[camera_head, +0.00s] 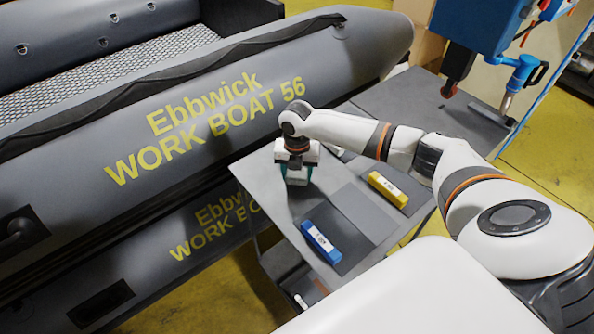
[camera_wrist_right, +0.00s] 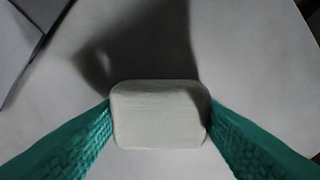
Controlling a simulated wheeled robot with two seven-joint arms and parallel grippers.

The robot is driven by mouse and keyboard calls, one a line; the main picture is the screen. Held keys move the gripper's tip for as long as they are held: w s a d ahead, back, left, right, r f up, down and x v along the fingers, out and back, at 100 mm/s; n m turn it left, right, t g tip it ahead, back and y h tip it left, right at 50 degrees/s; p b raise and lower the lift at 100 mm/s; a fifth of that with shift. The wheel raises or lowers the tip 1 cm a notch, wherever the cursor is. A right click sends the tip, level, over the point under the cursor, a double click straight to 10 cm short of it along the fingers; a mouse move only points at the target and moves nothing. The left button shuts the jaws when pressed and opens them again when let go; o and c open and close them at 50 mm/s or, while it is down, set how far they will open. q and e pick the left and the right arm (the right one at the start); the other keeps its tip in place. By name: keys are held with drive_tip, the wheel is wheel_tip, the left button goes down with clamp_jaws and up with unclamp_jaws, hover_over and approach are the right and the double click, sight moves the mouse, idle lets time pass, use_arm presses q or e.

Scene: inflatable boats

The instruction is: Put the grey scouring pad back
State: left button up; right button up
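The grey scouring pad is a pale grey block with rounded corners, seen in the right wrist view (camera_wrist_right: 160,115) between my teal fingers. It also shows in the head view (camera_head: 297,179), below the wrist and over the left part of the grey table (camera_head: 262,160). My right gripper (camera_head: 297,175) points down, its fingers against the pad's two opposite sides. I cannot tell whether the pad touches the table top or hangs just above it. My left gripper is not in view.
A blue block (camera_head: 321,242) and a yellow block (camera_head: 388,189) lie on darker patches of the table. Inflatable boats (camera_head: 200,120) lie along the table's left side. Blue equipment (camera_head: 480,25) hangs over the far end.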

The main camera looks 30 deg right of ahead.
sight(297, 173)
drive_tip(key=o, duration=0.4)
drive_tip(key=shift+o, duration=0.2)
wheel_tip(297, 173, up, 12)
drive_tip(key=b, duration=0.2)
drive_tip(key=shift+r+b, duration=0.2)
drive_tip(key=shift+b, duration=0.2)
